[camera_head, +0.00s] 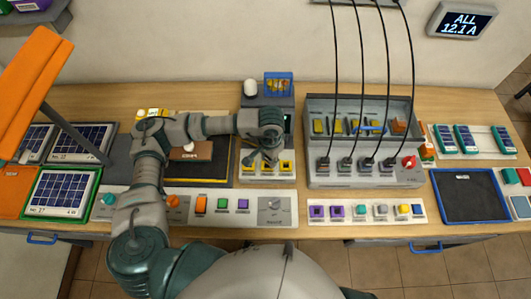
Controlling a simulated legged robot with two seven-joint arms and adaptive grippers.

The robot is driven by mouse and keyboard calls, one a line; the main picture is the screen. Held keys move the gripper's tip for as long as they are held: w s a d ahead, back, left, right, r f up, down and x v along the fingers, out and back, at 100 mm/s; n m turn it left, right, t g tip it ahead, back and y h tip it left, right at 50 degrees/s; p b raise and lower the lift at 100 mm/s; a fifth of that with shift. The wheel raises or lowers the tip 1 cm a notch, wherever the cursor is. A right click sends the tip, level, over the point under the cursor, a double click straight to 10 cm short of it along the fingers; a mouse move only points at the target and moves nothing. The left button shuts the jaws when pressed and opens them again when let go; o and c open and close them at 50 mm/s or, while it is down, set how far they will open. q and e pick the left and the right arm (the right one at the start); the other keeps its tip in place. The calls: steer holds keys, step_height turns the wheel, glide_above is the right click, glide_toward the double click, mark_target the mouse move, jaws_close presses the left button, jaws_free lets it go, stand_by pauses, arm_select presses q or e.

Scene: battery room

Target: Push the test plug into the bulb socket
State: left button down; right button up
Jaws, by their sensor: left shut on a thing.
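My left gripper (262,160) points down over the grey unit with yellow-framed sockets (286,167) at the middle of the bench. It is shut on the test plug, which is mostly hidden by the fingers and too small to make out. Whether the plug touches a socket cannot be told. A white bulb (250,88) stands at the back of the same unit, behind the gripper. The bulb socket cannot be told apart from the other sockets here. My right gripper is not in view.
A grey box (317,179) with several black cables and a red knob (409,162) stands just right. A switch panel (285,220) lies in front. A dark tray (470,197) is at the right. An orange lamp (30,80) overhangs the left, near solar panels (60,190).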

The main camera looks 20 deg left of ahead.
arm_select(q)
steer(key=shift+s+d+f, duration=0.1)
steer(key=shift+d+f, duration=0.1)
steer(key=shift+f, duration=0.45)
steer(key=shift+s+a, duration=0.1)
steer(key=shift+a, duration=0.05)
steer(key=shift+a+f, duration=0.2)
steer(key=shift+a, duration=0.35)
steer(key=shift+w+a, duration=0.25)
steer(key=shift+s+d+b, duration=0.15)
steer(key=shift+d+b, duration=0.15)
steer(key=shift+d, duration=0.15)
steer(key=shift+d+b, duration=0.25)
steer(key=shift+b, duration=0.05)
steer(key=shift+a+r, duration=0.1)
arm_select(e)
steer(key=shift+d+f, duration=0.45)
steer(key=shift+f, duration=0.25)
arm_select(q)
steer(key=shift+a, duration=0.15)
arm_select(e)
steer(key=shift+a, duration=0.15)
